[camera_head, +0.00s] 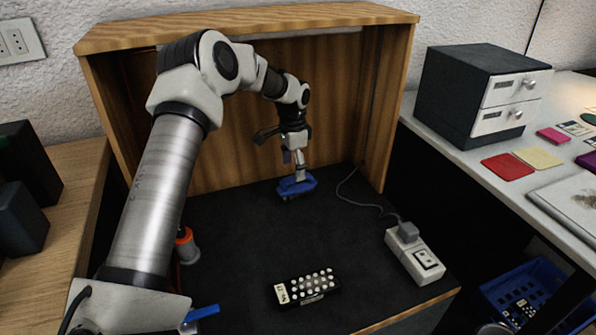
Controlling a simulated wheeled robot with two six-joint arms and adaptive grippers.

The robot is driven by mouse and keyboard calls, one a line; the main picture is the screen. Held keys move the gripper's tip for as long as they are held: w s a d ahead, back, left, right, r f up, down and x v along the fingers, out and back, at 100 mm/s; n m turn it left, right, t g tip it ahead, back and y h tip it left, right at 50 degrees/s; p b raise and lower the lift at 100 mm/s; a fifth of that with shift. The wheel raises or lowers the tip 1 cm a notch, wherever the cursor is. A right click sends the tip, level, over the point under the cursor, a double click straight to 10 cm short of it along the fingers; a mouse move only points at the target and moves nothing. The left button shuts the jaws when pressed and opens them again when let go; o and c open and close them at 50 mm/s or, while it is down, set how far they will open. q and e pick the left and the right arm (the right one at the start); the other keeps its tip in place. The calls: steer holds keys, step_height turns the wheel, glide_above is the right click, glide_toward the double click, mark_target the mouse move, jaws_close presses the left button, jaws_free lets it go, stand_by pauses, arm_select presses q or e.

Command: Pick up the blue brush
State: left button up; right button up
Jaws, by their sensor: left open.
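My left arm comes in from the left and reaches over the case. My left gripper (287,149) points down just above the brush, with its jaws open. One dark finger sticks out to the left. Whether a finger touches the brush's upper part cannot be told. My right gripper is not in view.
A black box with white buttons (306,287) lies at the front. A white power strip (414,256) with a grey cord is at right. An orange-and-grey object (187,246) stands beside my arm. The wooden case (250,19) encloses the back. The middle floor is clear.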

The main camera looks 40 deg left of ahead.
mark_target(293, 186)
arm_select(q)
steer(key=shift+f, duration=0.3)
step_height(293, 186, down, 7)
steer(key=b, duration=0.3)
steer(key=shift+r, duration=0.1)
steer(key=c, duration=1.3)
